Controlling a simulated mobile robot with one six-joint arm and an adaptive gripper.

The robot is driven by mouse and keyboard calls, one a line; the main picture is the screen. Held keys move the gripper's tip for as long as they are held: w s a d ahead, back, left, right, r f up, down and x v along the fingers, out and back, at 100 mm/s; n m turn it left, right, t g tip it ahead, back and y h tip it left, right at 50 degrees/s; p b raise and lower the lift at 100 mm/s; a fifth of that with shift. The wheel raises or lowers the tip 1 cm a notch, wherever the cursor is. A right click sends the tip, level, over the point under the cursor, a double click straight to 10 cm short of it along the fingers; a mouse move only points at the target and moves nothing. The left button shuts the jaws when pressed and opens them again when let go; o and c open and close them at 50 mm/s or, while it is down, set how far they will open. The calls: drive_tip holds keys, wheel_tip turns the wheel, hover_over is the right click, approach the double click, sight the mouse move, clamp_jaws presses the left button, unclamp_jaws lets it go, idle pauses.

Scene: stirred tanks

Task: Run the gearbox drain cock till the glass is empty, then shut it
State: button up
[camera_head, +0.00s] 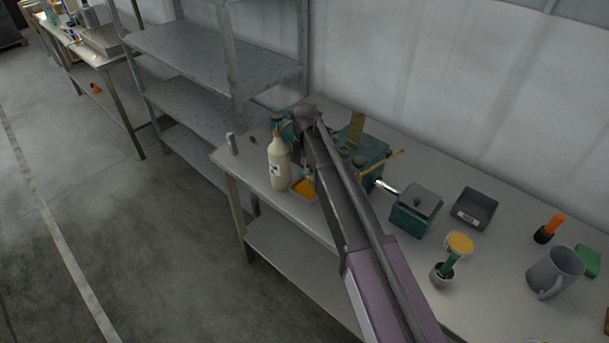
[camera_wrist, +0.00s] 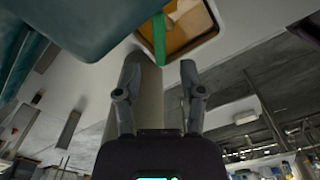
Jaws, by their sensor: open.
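The teal gearbox (camera_head: 369,153) stands at the back of the bench, partly hidden by my arm. Its teal underside (camera_wrist: 95,22) fills the upper left of the wrist view. A tray with orange-brown contents (camera_head: 303,188) sits in front of it; it also shows at the top of the wrist view (camera_wrist: 190,28). A green strip (camera_wrist: 160,38), possibly the cock's lever, crosses in front of the tray. My gripper (camera_wrist: 160,62) is open below the strip, apart from it. A pale cylinder shows behind the fingers. I cannot make out the glass or its level.
A cream bottle (camera_head: 279,165) stands left of the tray. Grey shelving (camera_head: 180,50) stands left of the bench.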

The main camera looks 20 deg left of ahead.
drive_tip(key=shift+f+b, duration=1.05)
drive_tip(key=shift+f, duration=0.3)
clamp_jaws()
